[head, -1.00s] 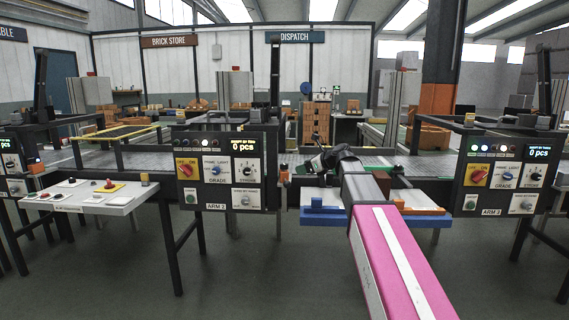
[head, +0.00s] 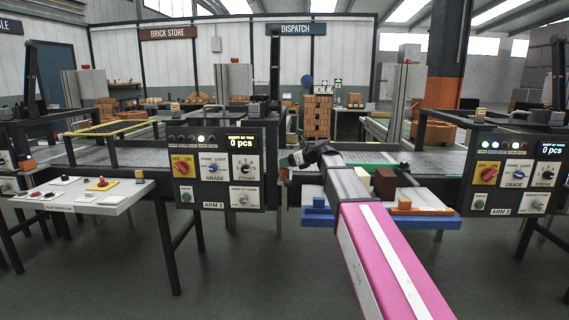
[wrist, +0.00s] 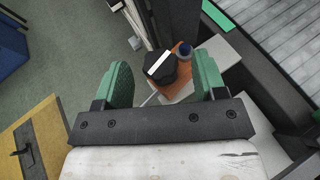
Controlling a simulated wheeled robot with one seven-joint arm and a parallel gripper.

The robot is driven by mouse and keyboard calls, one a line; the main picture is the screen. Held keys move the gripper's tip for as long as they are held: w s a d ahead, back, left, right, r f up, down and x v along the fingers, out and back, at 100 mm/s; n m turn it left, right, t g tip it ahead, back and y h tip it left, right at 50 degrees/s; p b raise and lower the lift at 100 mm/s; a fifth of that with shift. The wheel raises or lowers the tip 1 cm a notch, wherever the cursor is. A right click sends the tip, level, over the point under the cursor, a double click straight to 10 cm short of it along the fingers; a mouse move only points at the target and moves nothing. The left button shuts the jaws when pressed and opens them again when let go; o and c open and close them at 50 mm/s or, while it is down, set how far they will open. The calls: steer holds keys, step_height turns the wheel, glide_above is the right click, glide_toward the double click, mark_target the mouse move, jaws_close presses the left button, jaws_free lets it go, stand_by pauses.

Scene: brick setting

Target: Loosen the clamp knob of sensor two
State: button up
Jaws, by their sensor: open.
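In the wrist view a black clamp knob (wrist: 161,66) with a white stripe sits on an orange sensor body (wrist: 181,85). My gripper (wrist: 163,80) is open, with one green finger pad on either side of the knob and visible gaps on both sides. The knob appears beyond the pads; I cannot tell the exact depth. In the head view my gripper (head: 302,157) is a dark shape beside the ARM 2 panel (head: 222,168), and the knob is too small or hidden to make out.
A dark post (wrist: 178,22) stands just behind the knob in the wrist view. The conveyor (wrist: 285,45) runs at upper right. In the head view a brown brick (head: 384,182) lies right of my arm, near a blue-edged shelf (head: 318,220). Open floor lies in front.

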steer(key=shift+x, duration=1.15)
steer(key=c, duration=0.9)
steer(key=shift+g, duration=0.3)
steer(key=n+g, duration=0.1)
steer(key=n+g+y, duration=0.1)
steer(key=shift+w+n, duration=0.2)
steer(key=shift+n, duration=0.2)
steer(key=n+g, duration=0.2)
steer(key=g, duration=0.1)
steer(key=shift+n+g+y, duration=0.3)
steer(key=shift+n+g, duration=0.1)
steer(key=shift+s+n+g+h, duration=0.1)
steer(key=shift+n+g+h, duration=0.15)
steer(key=shift+n+g, duration=1.1)
steer(key=shift+s+n+g+h, duration=0.1)
steer(key=shift+n+g+h, duration=0.15)
steer(key=shift+n+g, duration=1.05)
steer(key=shift+g, duration=0.35)
